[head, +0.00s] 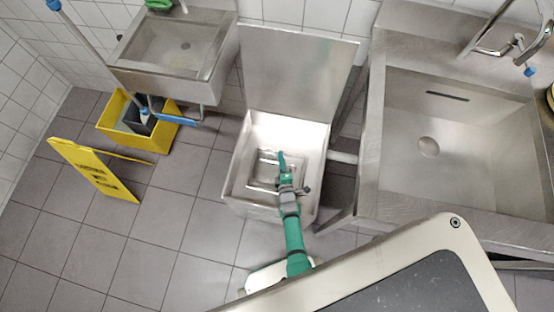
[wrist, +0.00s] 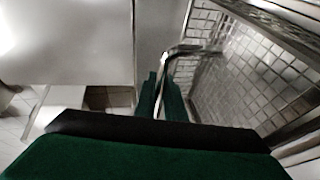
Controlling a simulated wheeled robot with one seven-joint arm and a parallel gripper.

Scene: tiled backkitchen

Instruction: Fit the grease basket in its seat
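The open steel grease trap (head: 238,185) stands on the floor, with its lid raised behind it. The grease basket (head: 262,172) is within the trap's walls in the head view, partly hidden by my arm. In the wrist view the basket (wrist: 255,75) shows at the right as wire mesh with a metal rim, looking tilted. My gripper (head: 281,158) reaches down into the trap. In the wrist view its green fingers (wrist: 162,98) are closed around the basket's thin bent handle (wrist: 180,60). The seat is not clear, and I cannot tell whether the basket rests in it.
A large steel sink (head: 460,140) stands close to the right of the trap. A smaller sink (head: 180,50) is at the back left. A yellow mop bucket (head: 115,125) and a yellow floor sign (head: 95,170) stand at the left. The tiled floor before them is clear.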

